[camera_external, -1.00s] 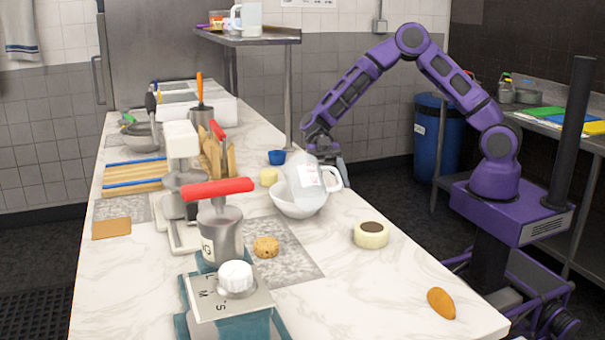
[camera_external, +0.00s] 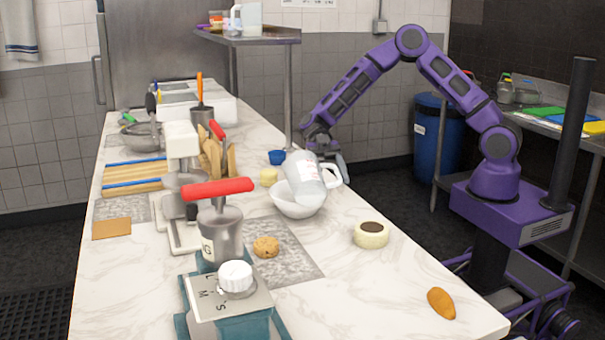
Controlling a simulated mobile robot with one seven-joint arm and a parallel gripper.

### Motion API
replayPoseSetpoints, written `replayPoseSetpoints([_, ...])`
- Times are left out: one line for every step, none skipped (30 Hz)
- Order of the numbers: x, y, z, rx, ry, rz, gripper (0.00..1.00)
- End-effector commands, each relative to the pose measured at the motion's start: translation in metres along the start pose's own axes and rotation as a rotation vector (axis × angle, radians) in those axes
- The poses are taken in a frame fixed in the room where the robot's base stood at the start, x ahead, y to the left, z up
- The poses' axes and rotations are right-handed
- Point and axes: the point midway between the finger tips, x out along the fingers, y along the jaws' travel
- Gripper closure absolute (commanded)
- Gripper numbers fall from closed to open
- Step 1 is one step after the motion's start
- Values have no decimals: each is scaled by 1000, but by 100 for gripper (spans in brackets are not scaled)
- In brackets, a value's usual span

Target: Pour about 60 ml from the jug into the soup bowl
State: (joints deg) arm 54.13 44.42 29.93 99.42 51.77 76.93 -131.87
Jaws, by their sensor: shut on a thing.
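The jug (camera_external: 304,176) is a clear, whitish measuring jug with red markings and a handle on its right side. It is tilted over the soup bowl (camera_external: 297,208), a white bowl on the marble counter. The jug's lower part hides some of the bowl's rim. My gripper (camera_external: 334,160) is shut on the jug at its right side, by the handle; the fingers are partly hidden behind the jug. I cannot make out any liquid in the jug or the bowl.
A small blue cup (camera_external: 277,157) and a pale yellow round item (camera_external: 269,176) stand behind the bowl. A cookie (camera_external: 266,247) lies in front left, and a round cream-coloured item (camera_external: 371,234) stands front right. The counter's right front is mostly clear.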

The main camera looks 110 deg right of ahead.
Motion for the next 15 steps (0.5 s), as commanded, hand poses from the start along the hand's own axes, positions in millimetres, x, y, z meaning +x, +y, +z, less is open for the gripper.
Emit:
replayPoseSetpoints([-1, 0, -1, -1, 4, 0, 100])
replayPoseSetpoints([-1, 0, -1, -1, 5, 0, 100])
replayPoseSetpoints([-1, 0, -1, -1, 8, 0, 100])
replayPoseSetpoints([-1, 0, -1, 0, 9, 0, 100])
replayPoseSetpoints([-2, 0, -2, -1, 11, -1, 100])
replayPoseSetpoints([-2, 0, -2, 0, 13, -1, 100])
replayPoseSetpoints([-2, 0, -2, 0, 15, -1, 100])
replayPoseSetpoints([-3, 0, -2, 0, 16, -1, 100])
replayPoseSetpoints([-3, 0, -3, 0, 18, -1, 100])
replayPoseSetpoints([-3, 0, -3, 0, 19, -1, 100])
replayPoseSetpoints([-3, 0, -3, 0, 21, -2, 100])
replayPoseSetpoints([-4, 0, -3, 0, 23, -1, 100])
replayPoseSetpoints([-4, 0, -3, 0, 24, -1, 100])
replayPoseSetpoints([-4, 0, -4, 0, 26, -2, 100])
replayPoseSetpoints([-4, 0, -4, 0, 27, -1, 100])
